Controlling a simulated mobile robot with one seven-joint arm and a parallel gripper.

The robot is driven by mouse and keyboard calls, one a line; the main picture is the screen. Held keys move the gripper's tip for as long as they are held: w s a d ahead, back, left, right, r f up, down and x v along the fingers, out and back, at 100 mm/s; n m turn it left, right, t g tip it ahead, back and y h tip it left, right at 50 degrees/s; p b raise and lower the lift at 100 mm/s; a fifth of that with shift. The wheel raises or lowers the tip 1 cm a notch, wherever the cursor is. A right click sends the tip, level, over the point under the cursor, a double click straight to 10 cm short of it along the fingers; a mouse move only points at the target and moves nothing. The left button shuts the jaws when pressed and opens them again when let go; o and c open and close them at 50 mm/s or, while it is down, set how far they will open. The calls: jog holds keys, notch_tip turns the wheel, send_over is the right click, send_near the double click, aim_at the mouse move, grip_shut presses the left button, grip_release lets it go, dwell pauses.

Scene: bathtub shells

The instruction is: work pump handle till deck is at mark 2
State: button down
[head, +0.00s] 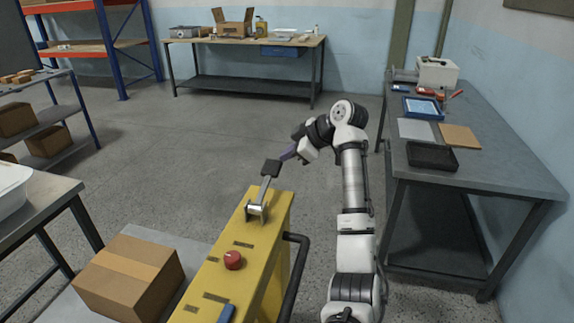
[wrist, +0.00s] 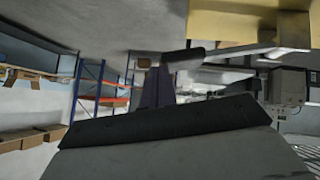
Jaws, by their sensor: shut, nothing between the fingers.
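The yellow pump housing (head: 240,262) stands at the lower middle of the head view. Its pump handle (head: 264,190), a grey lever with a black grip (head: 271,167), rises from the far end of the housing top. My gripper (head: 286,156), with purple fingers, is shut and empty just right of the grip. In the wrist view the fingers (wrist: 154,88) point at the black grip (wrist: 185,56); I cannot tell whether they touch. A grey deck (head: 62,308) bears a cardboard box (head: 130,277) left of the housing. I cannot read the deck marks.
A red button (head: 233,260) and a black side rail (head: 293,275) are on the housing. A grey workbench (head: 490,165) with trays and tools stands at right. A table (head: 50,196) stands at left. The floor (head: 200,130) beyond the housing is clear.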

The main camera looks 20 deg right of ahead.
jog(key=s+d+r+b, duration=0.1)
jog(key=s+d+r, duration=0.1)
jog(key=d+r, duration=0.2)
jog(key=shift+d+r, duration=0.2)
jog(key=shift+r, duration=0.25)
dwell(2.7)
